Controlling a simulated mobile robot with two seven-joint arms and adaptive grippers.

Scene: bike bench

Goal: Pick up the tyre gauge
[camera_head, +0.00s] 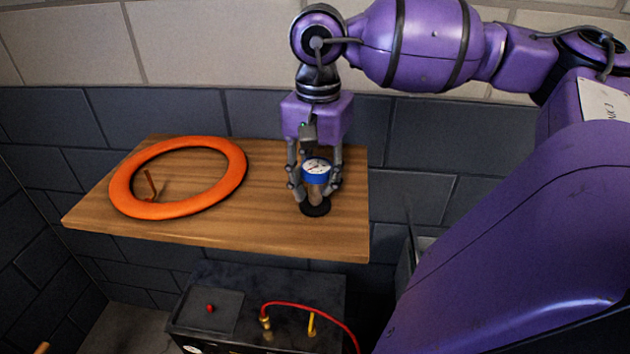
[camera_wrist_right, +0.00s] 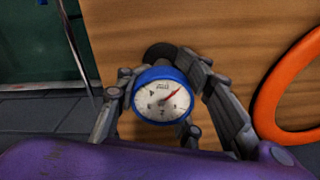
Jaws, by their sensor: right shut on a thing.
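The tyre gauge (camera_head: 316,171) has a blue rim and a white dial with a red needle. It stands upright near the right end of the wooden shelf, above a round black base. My right gripper (camera_head: 315,190) comes down from above and is shut on the gauge, with its fingers on either side. In the right wrist view the gauge's dial (camera_wrist_right: 162,100) faces the camera, between the gripper's fingers (camera_wrist_right: 165,115). Part of the gauge's body below the dial is hidden by the fingers. My left gripper is not in view.
The wooden shelf (camera_head: 255,220) holds an orange ring (camera_head: 125,190) at its left, with a small brown hook-like piece (camera_head: 150,185) inside it. The shelf's middle is clear. Below stands a dark box (camera_head: 230,330) with a red cable (camera_head: 325,313). A brick wall is behind.

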